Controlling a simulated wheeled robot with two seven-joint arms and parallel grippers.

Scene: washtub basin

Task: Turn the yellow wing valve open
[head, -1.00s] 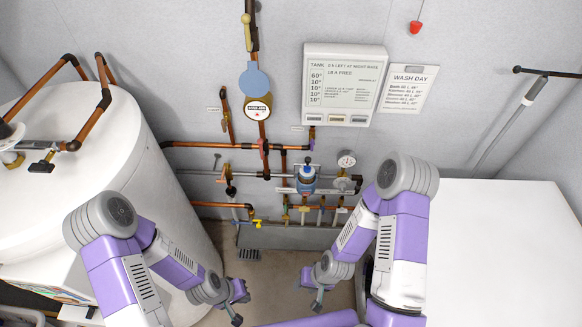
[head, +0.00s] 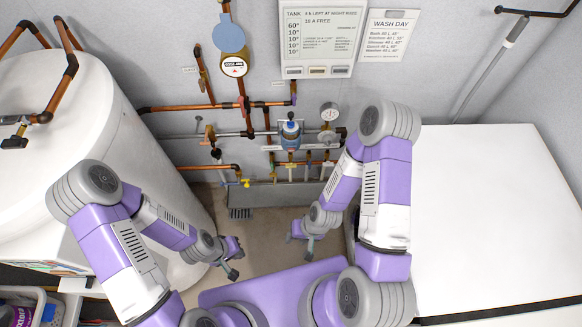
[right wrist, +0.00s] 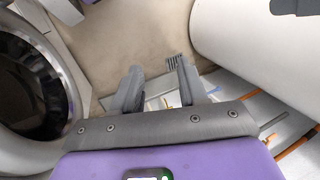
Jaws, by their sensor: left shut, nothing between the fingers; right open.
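The small yellow wing valve (head: 246,183) sits at the end of a low copper pipe on the back wall, left of the blue-capped fitting. It is small in the head view, so its exact angle is hard to tell.
A white tank (head: 70,120) stands at left and a white-topped unit (head: 490,200) at right. Copper pipes (head: 190,106), a blue-capped fitting (head: 290,132) and a gauge (head: 329,112) crowd the wall.

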